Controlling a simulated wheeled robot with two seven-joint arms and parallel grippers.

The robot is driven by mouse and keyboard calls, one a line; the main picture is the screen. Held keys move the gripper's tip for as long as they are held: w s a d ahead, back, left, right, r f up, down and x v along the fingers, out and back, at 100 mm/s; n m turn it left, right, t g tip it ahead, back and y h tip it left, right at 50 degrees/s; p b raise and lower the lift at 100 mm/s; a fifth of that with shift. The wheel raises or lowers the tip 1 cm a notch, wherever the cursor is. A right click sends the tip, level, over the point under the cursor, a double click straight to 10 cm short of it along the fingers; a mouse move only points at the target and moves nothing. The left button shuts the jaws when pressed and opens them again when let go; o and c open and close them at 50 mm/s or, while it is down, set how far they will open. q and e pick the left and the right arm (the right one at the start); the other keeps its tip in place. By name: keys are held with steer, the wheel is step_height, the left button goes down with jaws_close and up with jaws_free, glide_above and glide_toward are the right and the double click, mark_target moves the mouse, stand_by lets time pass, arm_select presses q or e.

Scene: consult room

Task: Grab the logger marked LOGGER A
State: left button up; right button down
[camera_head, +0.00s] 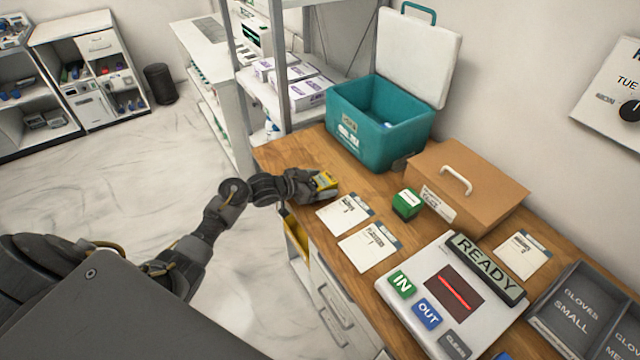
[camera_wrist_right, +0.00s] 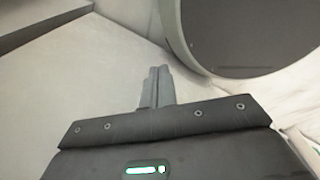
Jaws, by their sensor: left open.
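A teal cooler box (camera_head: 378,125) with its lid up stands behind the device. A green block (camera_head: 406,203), a brown box (camera_head: 480,180), paper cards (camera_head: 345,214) and a READY scanner panel (camera_head: 415,269) occupy the counter to the right. A shelf rack (camera_head: 282,60) stands at the back.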

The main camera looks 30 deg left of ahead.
steer(key=shift+w, duration=0.1)
arm_select(q)
steer(key=c, duration=1.1)
steer(key=shift+c, duration=0.3)
arm_select(e)
steer(key=shift+w, duration=0.35)
arm_select(q)
steer(key=shift+r, duration=0.15)
arm_select(e)
steer(key=shift+f, duration=0.1)
arm_select(q)
steer(key=shift+r, duration=0.2)
step_height(320, 180, up, 2)
steer(key=shift+r+b, duration=0.1)
steer(key=shift+b, duration=0.65)
steer(key=s+r, duration=0.2)
steer(key=r, duration=0.1)
steer(key=s+r, duration=0.3)
steer(key=shift+s+a+r, duration=0.1)
steer(key=shift+s+r, duration=0.1)
steer(key=shift+r, duration=0.05)
steer(key=s+r, duration=0.3)
steer(key=s, duration=0.5)
steer(key=shift+s+r+b, duration=0.3)
steer(key=shift+r+b, duration=0.05)
steer(key=shift+b, duration=0.1)
arm_select(e)
step_height(320, 180, down, 2)
steer(key=shift+s+f, duration=0.1)
